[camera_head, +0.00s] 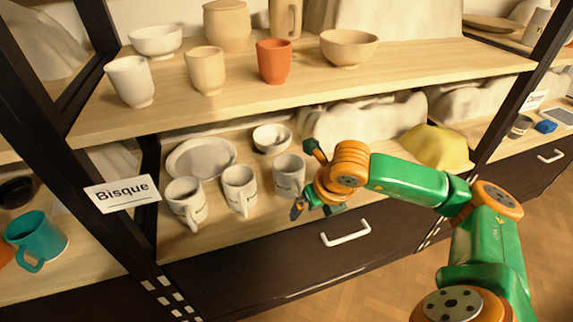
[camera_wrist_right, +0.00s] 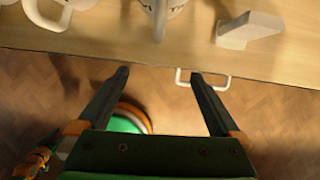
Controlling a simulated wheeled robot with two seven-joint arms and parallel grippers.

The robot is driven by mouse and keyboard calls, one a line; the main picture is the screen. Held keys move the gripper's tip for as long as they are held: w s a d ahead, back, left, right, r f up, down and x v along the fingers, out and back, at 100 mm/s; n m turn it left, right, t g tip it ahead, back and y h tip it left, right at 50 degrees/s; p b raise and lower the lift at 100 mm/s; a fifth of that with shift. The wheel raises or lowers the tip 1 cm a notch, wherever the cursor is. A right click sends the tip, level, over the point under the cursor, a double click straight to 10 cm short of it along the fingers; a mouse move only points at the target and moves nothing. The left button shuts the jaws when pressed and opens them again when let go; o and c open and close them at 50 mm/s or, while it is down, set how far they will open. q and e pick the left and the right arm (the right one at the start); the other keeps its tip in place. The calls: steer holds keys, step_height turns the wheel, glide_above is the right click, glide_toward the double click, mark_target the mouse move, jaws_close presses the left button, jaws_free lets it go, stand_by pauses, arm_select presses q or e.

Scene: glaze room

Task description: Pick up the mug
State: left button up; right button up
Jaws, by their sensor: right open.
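Three pale mugs stand in a row on the lower shelf in the head view: a left mug (camera_head: 185,198), a middle mug (camera_head: 239,187) and a right mug (camera_head: 288,174). My right gripper (camera_head: 306,181) is at the right mug, close to its right side and in front of it. In the right wrist view my right gripper (camera_wrist_right: 158,76) is open with nothing between its fingers. A pale mug (camera_wrist_right: 172,8) with its handle toward me is beyond the fingertips, cut off by the top edge. My left gripper is not in view.
A plate (camera_head: 200,157) and a small bowl (camera_head: 272,138) stand behind the mugs. The upper shelf (camera_head: 420,68) overhangs them. A drawer handle (camera_head: 345,233) sticks out below. A pale angular object (camera_wrist_right: 248,28) lies right of the mug in the wrist view.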

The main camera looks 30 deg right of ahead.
mark_target(300, 188)
steer(key=w, duration=0.6)
steer(key=shift+d, duration=0.25)
steer(key=w, duration=0.2)
steer(key=shift+w+d+r+p, duration=0.1)
steer(key=shift+w+d+p, duration=0.15)
steer(key=shift+w+p, duration=0.15)
steer(key=x, duration=0.2)
steer(key=shift+w+d+f+b, duration=0.1)
steer(key=shift+w+f+b, duration=0.2)
steer(key=shift+w+b, duration=0.1)
steer(key=shift+w+d+f, duration=0.1)
steer(key=shift+w+f, duration=0.05)
steer(key=shift+f, duration=0.15)
steer(key=c, duration=1.3)
